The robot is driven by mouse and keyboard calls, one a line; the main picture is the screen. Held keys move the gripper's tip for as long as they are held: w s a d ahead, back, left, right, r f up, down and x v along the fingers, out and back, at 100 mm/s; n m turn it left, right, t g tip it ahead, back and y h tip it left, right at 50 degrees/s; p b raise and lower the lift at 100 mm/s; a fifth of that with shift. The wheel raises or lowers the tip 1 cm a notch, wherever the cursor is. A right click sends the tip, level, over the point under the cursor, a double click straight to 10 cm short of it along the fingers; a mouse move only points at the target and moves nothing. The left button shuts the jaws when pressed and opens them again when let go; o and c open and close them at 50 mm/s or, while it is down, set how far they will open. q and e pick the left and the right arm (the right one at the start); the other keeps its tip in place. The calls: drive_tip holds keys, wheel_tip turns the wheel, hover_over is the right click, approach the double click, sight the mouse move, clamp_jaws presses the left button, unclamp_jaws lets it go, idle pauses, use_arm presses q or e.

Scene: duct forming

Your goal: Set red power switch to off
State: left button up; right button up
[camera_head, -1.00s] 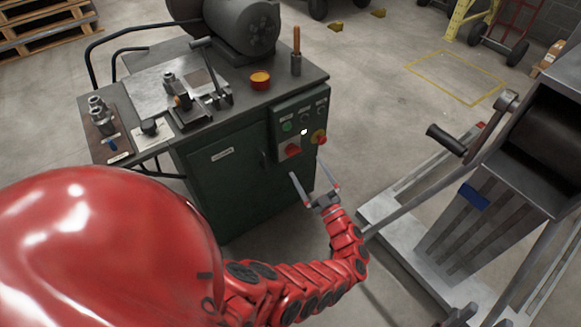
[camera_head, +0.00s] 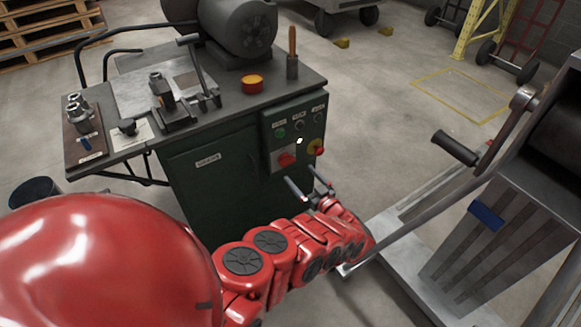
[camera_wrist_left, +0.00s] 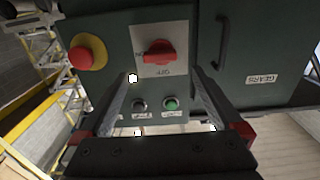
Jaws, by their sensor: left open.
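The red power switch (camera_head: 285,160) is on a light plate on the front of the green machine cabinet (camera_head: 213,180). In the left wrist view, the red switch (camera_wrist_left: 158,52) has its handle lying sideways, in line with the ON label on the left. The OFF label (camera_wrist_left: 165,71) is below it in that view. My left gripper (camera_head: 306,177) is open and empty, in front of the panel and apart from the switch. In the left wrist view its fingers (camera_wrist_left: 162,74) reach toward the switch from either side. My right gripper is not in view.
A red emergency stop on a yellow base (camera_head: 316,147) sits beside the switch, and a green button (camera_head: 280,133) is near it. A grey machine with a crank handle (camera_head: 455,148) stands at the right. Tools and fittings lie on the cabinet top.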

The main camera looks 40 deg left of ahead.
sight(290, 163)
use_arm(q)
drive_tip(key=b+x, duration=0.1)
drive_tip(key=x, duration=0.5)
drive_tip(key=shift+f, duration=0.2)
drive_tip(key=shift+w+a+r+b, duration=0.1)
drive_tip(key=shift+w+a+b, duration=0.1)
drive_tip(key=shift+a+b, duration=0.2)
drive_tip(key=shift+c, duration=0.2)
drive_tip(key=c, duration=1.3)
drive_tip(key=shift+c, duration=0.2)
